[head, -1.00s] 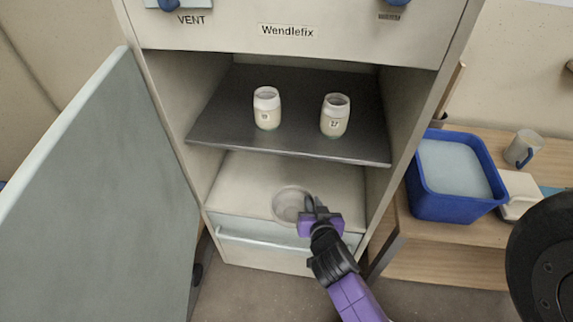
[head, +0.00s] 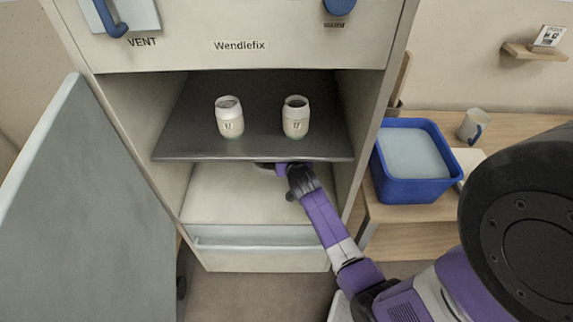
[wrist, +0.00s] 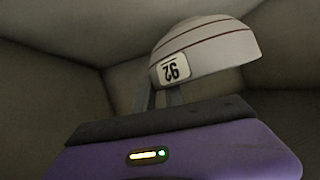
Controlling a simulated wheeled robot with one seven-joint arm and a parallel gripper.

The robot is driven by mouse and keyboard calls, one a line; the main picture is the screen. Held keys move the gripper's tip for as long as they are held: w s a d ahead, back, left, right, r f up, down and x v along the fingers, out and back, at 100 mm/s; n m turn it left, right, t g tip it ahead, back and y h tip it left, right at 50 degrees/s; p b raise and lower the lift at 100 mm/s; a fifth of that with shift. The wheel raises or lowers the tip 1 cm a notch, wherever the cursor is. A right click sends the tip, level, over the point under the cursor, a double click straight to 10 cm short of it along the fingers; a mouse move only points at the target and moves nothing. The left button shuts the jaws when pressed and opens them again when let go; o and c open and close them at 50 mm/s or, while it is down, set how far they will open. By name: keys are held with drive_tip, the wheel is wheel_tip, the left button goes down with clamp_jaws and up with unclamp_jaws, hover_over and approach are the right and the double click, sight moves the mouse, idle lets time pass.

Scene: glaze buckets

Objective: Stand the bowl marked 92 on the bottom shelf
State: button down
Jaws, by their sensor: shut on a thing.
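In the head view my gripper (head: 278,168) reaches into the lower compartment, just under the front edge of the dark shelf.
The dark upper shelf (head: 180,146) carries two labelled jars, a left one (head: 229,118) and a right one (head: 295,117). The open door (head: 90,200) stands at the left. A blue tub (head: 410,180) and a mug (head: 473,125) are on the bench at the right.

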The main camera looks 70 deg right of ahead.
drive_tip(key=f, duration=0.2)
drive_tip(key=f+b, duration=0.1)
drive_tip(key=f, duration=0.3)
drive_tip(key=shift+d+b, duration=0.35)
drive_tip(key=shift+w+d+f, duration=0.15)
drive_tip(key=shift+w+f, duration=0.05)
drive_tip(key=shift+f, duration=0.25)
drive_tip(key=shift+f, duration=0.1)
drive_tip(key=c, duration=1.4)
unclamp_jaws()
drive_tip(key=shift+f, duration=0.1)
